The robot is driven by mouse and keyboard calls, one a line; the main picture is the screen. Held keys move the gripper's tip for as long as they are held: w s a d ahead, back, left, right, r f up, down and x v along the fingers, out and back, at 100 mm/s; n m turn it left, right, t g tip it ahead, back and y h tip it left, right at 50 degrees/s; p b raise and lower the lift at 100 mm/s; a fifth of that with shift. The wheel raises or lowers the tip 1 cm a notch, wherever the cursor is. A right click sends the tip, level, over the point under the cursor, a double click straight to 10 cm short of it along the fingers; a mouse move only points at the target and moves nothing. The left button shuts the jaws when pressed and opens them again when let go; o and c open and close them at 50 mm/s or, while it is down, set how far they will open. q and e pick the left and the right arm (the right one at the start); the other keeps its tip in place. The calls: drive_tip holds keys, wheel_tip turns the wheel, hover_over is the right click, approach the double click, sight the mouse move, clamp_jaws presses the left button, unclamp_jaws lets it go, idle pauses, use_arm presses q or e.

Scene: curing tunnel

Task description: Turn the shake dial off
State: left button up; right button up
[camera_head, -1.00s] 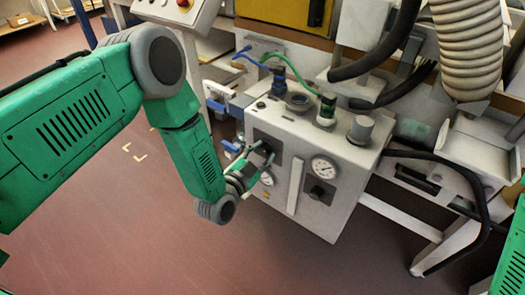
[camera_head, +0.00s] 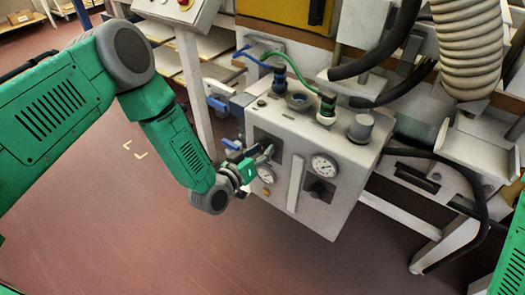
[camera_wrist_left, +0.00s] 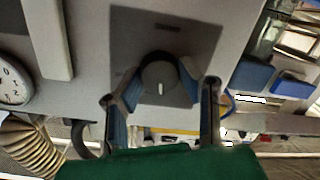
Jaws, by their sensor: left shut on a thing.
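A dark round dial (camera_wrist_left: 158,78) with a short white mark sits on a dark square plate (camera_wrist_left: 138,31) in the left wrist view. The mark points to the bottom of that picture. The plate's label is too blurred to read. My left gripper (camera_wrist_left: 160,90) has one finger on each side of the dial and is shut on it. In the head view my left gripper (camera_head: 262,158) is at the upper left of the grey control box's front (camera_head: 270,118) and mostly hides the dial. My right gripper is out of view.
A second black knob (camera_head: 318,190) sits below a white gauge (camera_head: 324,166). A pale vertical bar (camera_head: 295,184) stands between it and my left gripper. Blue-handled valves (camera_head: 231,144) are close on the left. A black hose (camera_head: 470,175) hangs at the right. The floor at left is open.

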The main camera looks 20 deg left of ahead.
use_arm(q)
drive_tip(key=n, duration=0.1)
drive_tip(key=n+b, duration=0.1)
drive_tip(key=n, duration=0.3)
drive_tip(key=shift+a+f+h+b, duration=0.15)
drive_tip(key=shift+f+h+b, duration=0.1)
drive_tip(key=shift+h+b, duration=0.15)
drive_tip(key=n+b, duration=0.3)
drive_tip(key=n, duration=0.2)
drive_tip(key=shift+a+n+h, duration=0.1)
drive_tip(key=shift+n+h, duration=0.2)
drive_tip(key=shift+h, duration=0.1)
drive_tip(key=o, duration=1)
drive_tip(key=shift+o, duration=0.7)
drive_tip(key=shift+w, duration=0.1)
